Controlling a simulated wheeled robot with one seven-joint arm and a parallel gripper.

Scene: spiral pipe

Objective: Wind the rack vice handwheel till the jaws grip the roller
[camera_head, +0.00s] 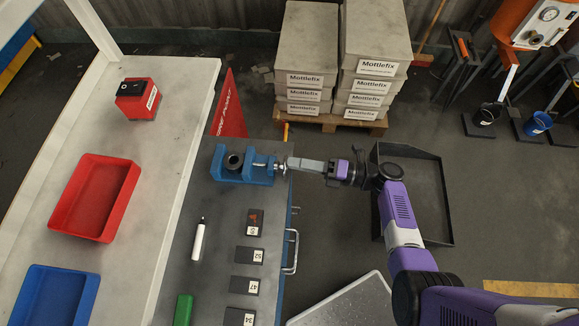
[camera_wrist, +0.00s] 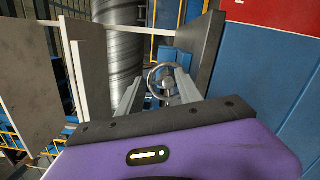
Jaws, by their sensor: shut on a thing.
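The blue vice (camera_head: 228,177) sits on the grey bench top near its far right end. The dark round roller (camera_head: 235,159) stands between its jaws; from here I cannot tell whether both jaws touch it. The silver handwheel (camera_head: 283,167) is at the vice's right end, and it shows face-on in the wrist view (camera_wrist: 152,80). My gripper (camera_head: 287,165) reaches in from the right, level with the wheel, its two fingers shut on the wheel. The exact contact is too small to see in the head view.
A white pen-like tool (camera_head: 198,242), several dark numbered blocks (camera_head: 247,255) and a green block (camera_head: 183,309) lie on the bench. A red tray (camera_head: 92,197) and a blue tray (camera_head: 57,298) are on the white shelf. Mottlefix boxes (camera_head: 305,45) stand on a pallet behind.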

